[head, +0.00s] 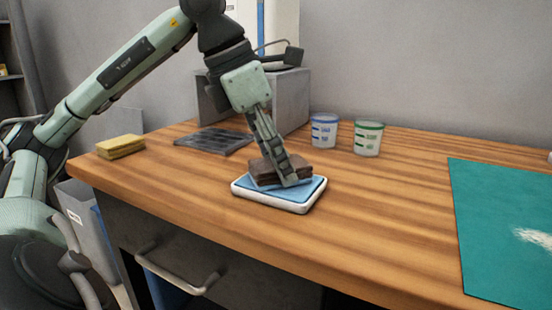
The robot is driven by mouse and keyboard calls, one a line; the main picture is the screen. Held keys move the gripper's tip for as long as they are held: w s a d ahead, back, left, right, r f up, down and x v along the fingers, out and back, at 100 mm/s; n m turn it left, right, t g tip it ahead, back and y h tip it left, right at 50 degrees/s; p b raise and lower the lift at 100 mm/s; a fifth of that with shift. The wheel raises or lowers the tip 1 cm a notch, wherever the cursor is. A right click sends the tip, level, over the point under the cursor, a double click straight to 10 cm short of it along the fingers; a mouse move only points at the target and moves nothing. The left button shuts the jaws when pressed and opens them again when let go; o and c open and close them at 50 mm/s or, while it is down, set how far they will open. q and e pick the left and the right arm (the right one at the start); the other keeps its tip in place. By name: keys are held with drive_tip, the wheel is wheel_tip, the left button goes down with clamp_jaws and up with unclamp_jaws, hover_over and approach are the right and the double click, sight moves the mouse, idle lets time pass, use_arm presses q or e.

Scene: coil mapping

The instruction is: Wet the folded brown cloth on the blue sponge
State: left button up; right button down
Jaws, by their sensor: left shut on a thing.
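The blue sponge (262,190) lies in a white tray (270,203) near the front edge of the wooden bench. The folded brown cloth (262,172) is flat, low over the sponge, and appears to rest on it. My left gripper (285,180) points down and is shut on the brown cloth, covering part of it and of the sponge. I cannot see exactly how the cloth's underside meets the sponge. My right gripper is not in view.
A yellow sponge-like block (120,147) and a dark grid tray (213,140) lie to the left. Two cups, blue-banded (324,131) and green-banded (368,138), stand behind. A grey metal box (291,100) is at the back. A teal mat (500,215) with white powder lies right.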

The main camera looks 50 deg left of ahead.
use_arm(q)
wheel_tip(320, 180, up, 7)
drive_tip(key=p, duration=0.7)
idle(0.3)
idle(0.8)
